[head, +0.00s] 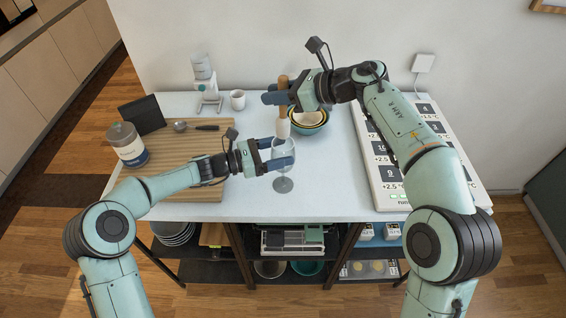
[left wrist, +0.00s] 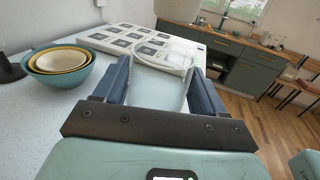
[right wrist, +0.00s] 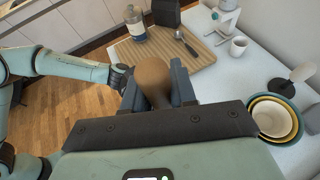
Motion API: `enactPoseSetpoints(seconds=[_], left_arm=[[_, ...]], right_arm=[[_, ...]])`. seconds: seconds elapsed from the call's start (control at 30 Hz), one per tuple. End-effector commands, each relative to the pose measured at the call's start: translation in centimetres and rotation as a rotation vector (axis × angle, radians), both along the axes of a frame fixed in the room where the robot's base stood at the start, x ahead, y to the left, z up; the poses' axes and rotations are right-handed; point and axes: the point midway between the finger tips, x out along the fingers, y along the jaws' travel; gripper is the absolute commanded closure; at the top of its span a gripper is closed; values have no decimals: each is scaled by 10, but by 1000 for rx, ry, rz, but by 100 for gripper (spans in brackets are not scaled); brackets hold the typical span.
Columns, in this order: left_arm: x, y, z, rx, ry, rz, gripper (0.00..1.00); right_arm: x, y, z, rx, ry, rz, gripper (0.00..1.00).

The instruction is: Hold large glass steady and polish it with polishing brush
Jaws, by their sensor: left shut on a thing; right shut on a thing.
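The large clear glass (head: 284,184) is upright above the pale tabletop, its round foot showing low down; I cannot tell whether the foot touches the table. My left gripper (head: 284,154) is shut on its bowl, and the clear wall also shows between the fingers in the left wrist view (left wrist: 160,88). My right gripper (head: 277,97) is shut on the wooden handle of the polishing brush (head: 283,112), behind and above the glass. The brush points down, with a pale head below the handle. In the right wrist view, the handle (right wrist: 152,78) hides the brush head. Brush and glass look apart.
Nested bowls (head: 309,127) stand just right of the brush. A wooden board (head: 190,150) with a jar (head: 128,147) and spoon (head: 190,126) lies left. A white mug (head: 237,100) stands behind. A large white panel (head: 385,165) covers the right side. The front middle is clear.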

Motion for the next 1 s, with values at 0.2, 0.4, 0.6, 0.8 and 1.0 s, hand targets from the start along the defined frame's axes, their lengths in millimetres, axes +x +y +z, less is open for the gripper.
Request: enactPoseSetpoints(seconds=[0.2, 0.4, 0.6, 0.8, 1.0], left_arm=[[0, 0, -1, 1, 3, -1, 52], [0, 0, -1, 1, 1, -1, 10], [0, 0, -1, 1, 1, 0, 0], [-2, 11, -1, 2, 1, 3, 0], [-14, 48, -1, 2, 1, 5, 0]], right_arm=[[0, 0, 0, 1, 0, 0, 100], [0, 0, 0, 1, -1, 0, 100], [0, 0, 0, 1, -1, 0, 100], [0, 0, 0, 1, -1, 0, 100], [0, 0, 0, 1, -1, 0, 100]])
